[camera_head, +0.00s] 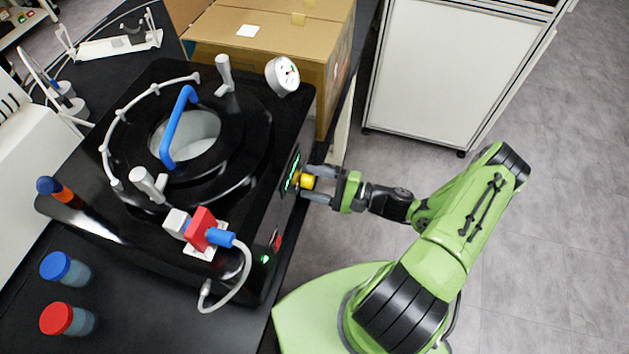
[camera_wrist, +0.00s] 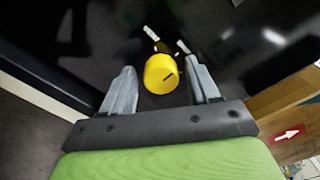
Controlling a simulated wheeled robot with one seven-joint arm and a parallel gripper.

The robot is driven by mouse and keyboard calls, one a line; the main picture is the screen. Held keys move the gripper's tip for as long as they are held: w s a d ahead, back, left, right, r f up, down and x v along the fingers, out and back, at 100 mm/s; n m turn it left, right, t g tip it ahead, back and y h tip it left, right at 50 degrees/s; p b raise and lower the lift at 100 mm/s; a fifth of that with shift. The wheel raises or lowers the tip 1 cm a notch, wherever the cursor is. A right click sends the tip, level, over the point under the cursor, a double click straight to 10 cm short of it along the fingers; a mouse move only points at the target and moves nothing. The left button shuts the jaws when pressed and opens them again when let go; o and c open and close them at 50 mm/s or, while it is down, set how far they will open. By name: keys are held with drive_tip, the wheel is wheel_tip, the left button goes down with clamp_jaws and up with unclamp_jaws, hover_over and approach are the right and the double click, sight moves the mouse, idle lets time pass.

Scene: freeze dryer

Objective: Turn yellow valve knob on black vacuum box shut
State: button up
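The black vacuum box (camera_head: 225,245) stands on the dark bench. Its yellow valve knob (camera_head: 307,182) sits on the side face toward my arm, beside a green-lit display (camera_head: 293,178). In the wrist view my gripper (camera_wrist: 164,88) is open, with a gap on the left of the knob and a smaller one on the right.
A cardboard box (camera_head: 270,40) stands behind the vacuum box. A white cabinet (camera_head: 440,75) stands at the back right. A blue-capped jar (camera_head: 65,268) and a red-capped jar (camera_head: 67,319) stand at the front left. Open floor lies to the right.

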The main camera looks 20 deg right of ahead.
idle(0.4)
drive_tip(key=b+v, duration=0.1)
drive_tip(key=v, duration=1.4)
drive_tip(key=shift+s+d, duration=0.25)
drive_tip(key=shift+d, duration=0.05)
drive_tip(key=shift+r, duration=0.1)
drive_tip(key=a+r+n+g+h, duration=0.8)
drive_tip(key=r+n+g+h, duration=0.1)
drive_tip(key=r+n+g, duration=0.15)
drive_tip(key=s+a+r+n+t+h, duration=0.1)
drive_tip(key=s+r+h, duration=0.1)
drive_tip(key=r, duration=0.2)
drive_tip(key=s+a+r+n+t+h, duration=0.1)
drive_tip(key=s+r+t, duration=0.1)
drive_tip(key=r, duration=0.3)
drive_tip(key=s+a+r+n+t+h, duration=0.1)
drive_tip(key=s+a+r+t+h, duration=0.1)
drive_tip(key=s+r, duration=0.2)
drive_tip(key=shift+s+r+n+t+h, duration=0.15)
drive_tip(key=shift+r+n+t+h, duration=0.15)
drive_tip(key=shift+r, duration=0.1)
